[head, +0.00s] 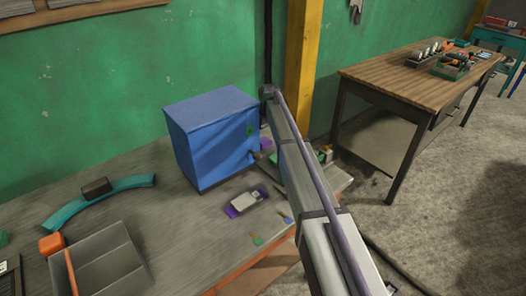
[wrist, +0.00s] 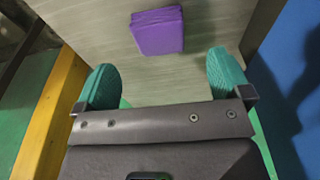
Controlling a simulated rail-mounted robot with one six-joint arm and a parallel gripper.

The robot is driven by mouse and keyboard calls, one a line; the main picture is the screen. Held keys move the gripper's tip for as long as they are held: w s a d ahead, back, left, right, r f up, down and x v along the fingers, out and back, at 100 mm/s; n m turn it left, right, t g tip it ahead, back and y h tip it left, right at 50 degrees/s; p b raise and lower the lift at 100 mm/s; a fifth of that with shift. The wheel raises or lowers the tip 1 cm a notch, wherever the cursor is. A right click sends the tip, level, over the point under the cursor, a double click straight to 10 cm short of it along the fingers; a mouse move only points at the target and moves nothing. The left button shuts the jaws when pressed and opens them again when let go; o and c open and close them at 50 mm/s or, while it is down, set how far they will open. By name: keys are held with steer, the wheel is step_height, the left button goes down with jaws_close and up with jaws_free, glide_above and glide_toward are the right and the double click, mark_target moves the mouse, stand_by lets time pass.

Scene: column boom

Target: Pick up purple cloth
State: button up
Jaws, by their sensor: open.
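The purple cloth (wrist: 157,31) is a folded, flat square pad on the grey tabletop in the wrist view. It lies past the fingertips, at the upper middle, and nothing touches it. My gripper (wrist: 161,62) is open and empty, with teal fingertips spread wider than the cloth. In the head view a small purple patch (head: 264,144) shows between the blue box and my arm; most of it is hidden. My gripper is mostly hidden behind my arm there.
A blue box (head: 213,138) stands close beside the gripper and fills the wrist view's right side. A yellow post (head: 303,65) is nearby. A grey device (head: 246,201) with purple beneath it lies in front. A grey bin (head: 110,268) and teal arc (head: 105,199) are at left.

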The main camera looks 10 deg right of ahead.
mark_target(264, 140)
steer(key=f+b, duration=0.1)
steer(key=f, duration=0.1)
steer(key=f+b, duration=0.4)
steer(key=shift+w+a+f, duration=0.1)
steer(key=shift+w+f, duration=0.1)
steer(key=shift+w, duration=0.1)
steer(key=shift+r, duration=0.3)
steer(key=c, duration=1)
